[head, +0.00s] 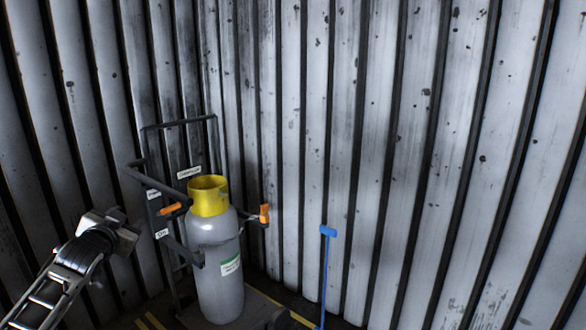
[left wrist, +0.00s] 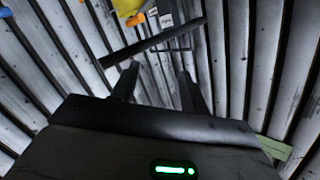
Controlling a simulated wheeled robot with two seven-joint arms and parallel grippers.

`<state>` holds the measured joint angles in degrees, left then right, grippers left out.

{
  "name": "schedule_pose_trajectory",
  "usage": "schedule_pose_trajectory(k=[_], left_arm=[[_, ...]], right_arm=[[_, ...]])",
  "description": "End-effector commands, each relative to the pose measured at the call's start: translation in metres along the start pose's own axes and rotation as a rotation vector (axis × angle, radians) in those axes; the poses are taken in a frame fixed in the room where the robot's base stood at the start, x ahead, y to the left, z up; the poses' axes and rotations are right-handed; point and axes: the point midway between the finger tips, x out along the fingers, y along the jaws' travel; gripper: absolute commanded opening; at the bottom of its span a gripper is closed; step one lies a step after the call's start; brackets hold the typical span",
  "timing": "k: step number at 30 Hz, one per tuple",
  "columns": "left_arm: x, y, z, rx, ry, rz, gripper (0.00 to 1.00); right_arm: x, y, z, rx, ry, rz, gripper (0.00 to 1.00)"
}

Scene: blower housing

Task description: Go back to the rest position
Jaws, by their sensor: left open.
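My left gripper (head: 122,232) is at the lower left of the head view, in front of the corrugated wall and to the left of a grey cylinder (head: 215,270) with a yellow collar (head: 208,196). In the left wrist view the two dark fingers of my left gripper (left wrist: 158,82) stand apart, with nothing held between them. In that view the yellow collar (left wrist: 128,8) shows at the top edge, beyond the fingers. My right gripper is in neither view.
A dark hand-truck frame (head: 180,123) with orange grips (head: 264,213) stands around the cylinder. A blue-headed stick (head: 328,231) stands upright to its right. Corrugated metal walls (head: 420,150) close off the back and sides. Yellow floor lines (head: 153,321) show at the bottom.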

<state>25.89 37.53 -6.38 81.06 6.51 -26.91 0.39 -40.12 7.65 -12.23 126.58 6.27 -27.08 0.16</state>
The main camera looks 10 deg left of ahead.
Motion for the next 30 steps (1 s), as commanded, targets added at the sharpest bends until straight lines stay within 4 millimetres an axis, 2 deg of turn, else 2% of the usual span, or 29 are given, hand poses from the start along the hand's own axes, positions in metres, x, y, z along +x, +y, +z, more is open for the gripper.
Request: schedule_pose_trajectory(k=[1,5,8,9,11,12,16,18,21,24,30], left_arm=[[-0.007,0.024,0.01,-0.001,-0.007,0.037,0.45],[-0.032,0.086,0.036,-0.014,-0.027,0.136,0.45],[-0.063,0.141,0.06,-0.038,-0.05,0.227,0.45],[-0.079,0.165,0.069,-0.053,-0.06,0.267,0.45],[-0.107,0.199,0.082,-0.082,-0.077,0.327,0.45],[-0.128,0.22,0.09,-0.105,-0.09,0.366,0.45],[-0.202,0.278,0.108,-0.197,-0.138,0.478,0.45],[-0.239,0.299,0.113,-0.25,-0.166,0.522,0.45],[-0.285,0.319,0.114,-0.322,-0.202,0.565,0.45],[-0.32,0.329,0.112,-0.383,-0.234,0.591,0.45],[-0.37,0.336,0.105,-0.483,-0.287,0.611,0.45]], right_arm=[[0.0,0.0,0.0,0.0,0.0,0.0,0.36],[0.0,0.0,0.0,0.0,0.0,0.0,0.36],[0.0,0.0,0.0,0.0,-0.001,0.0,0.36],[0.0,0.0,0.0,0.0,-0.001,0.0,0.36],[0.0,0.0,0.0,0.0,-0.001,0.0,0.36],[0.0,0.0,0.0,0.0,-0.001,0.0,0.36],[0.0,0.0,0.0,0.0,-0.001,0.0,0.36],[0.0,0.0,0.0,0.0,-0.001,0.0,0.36],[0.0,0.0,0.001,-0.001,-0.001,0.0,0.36],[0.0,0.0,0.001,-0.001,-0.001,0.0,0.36],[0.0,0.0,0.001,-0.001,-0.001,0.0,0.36]])
